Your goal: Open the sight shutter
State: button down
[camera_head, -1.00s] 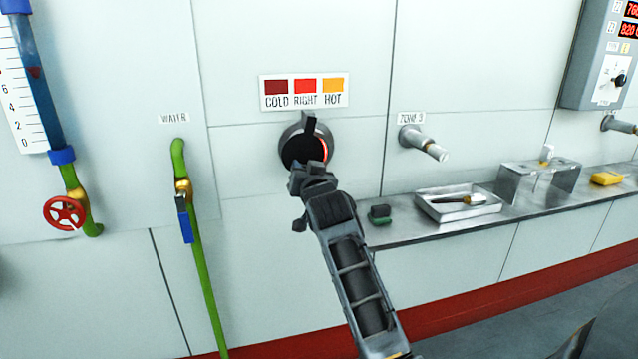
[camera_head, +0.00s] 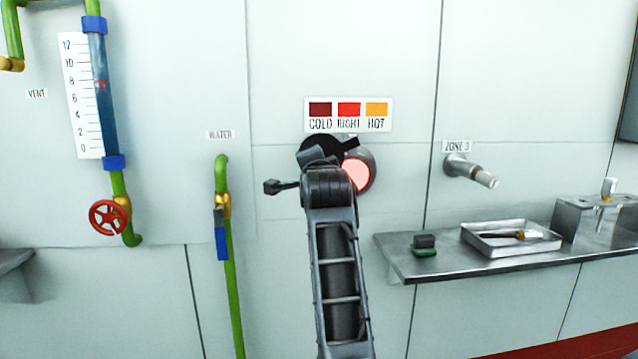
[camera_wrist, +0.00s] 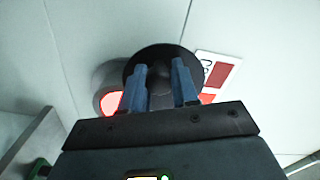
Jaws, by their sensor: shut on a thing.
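The sight shutter, a round black disc (camera_head: 318,143), sits swung up and to the left of its round port below the colour card. The port's glass (camera_head: 357,174) glows bright red and shows at the disc's lower right; my arm hides part of it. In the wrist view the shutter (camera_wrist: 160,55) is ahead, with the red glow (camera_wrist: 110,101) beside it at the left. My gripper (camera_wrist: 160,78) has its two blue-grey fingers on either side of the shutter's middle, shut on its grip. The head view shows my gripper (camera_head: 313,156) at the disc, mostly hidden by my wrist.
A COLD/RIGHT/HOT colour card (camera_head: 348,114) is just above. A ZONE 3 pipe stub (camera_head: 470,171) sticks out at the right, over a shelf (camera_head: 410,266) with a tray (camera_head: 510,250). A green water pipe (camera_head: 230,290) runs down at the left.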

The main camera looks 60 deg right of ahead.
aim_at(308, 143)
notch_tip(308, 143, up, 2)
jog(key=shift+w+a+r+m+b, duration=0.15)
jog(key=shift+m+b, duration=0.2)
jog(key=shift+m, duration=0.85)
jog(key=shift+r+m, duration=0.95)
jog(key=shift+m, duration=0.05)
jog(key=c, duration=0.9)
grip_release()
jog(key=shift+o, duration=0.2)
jog(key=v, duration=0.7)
jog(key=shift+s+a+b, duration=0.2)
jog(key=shift+a+b, duration=0.15)
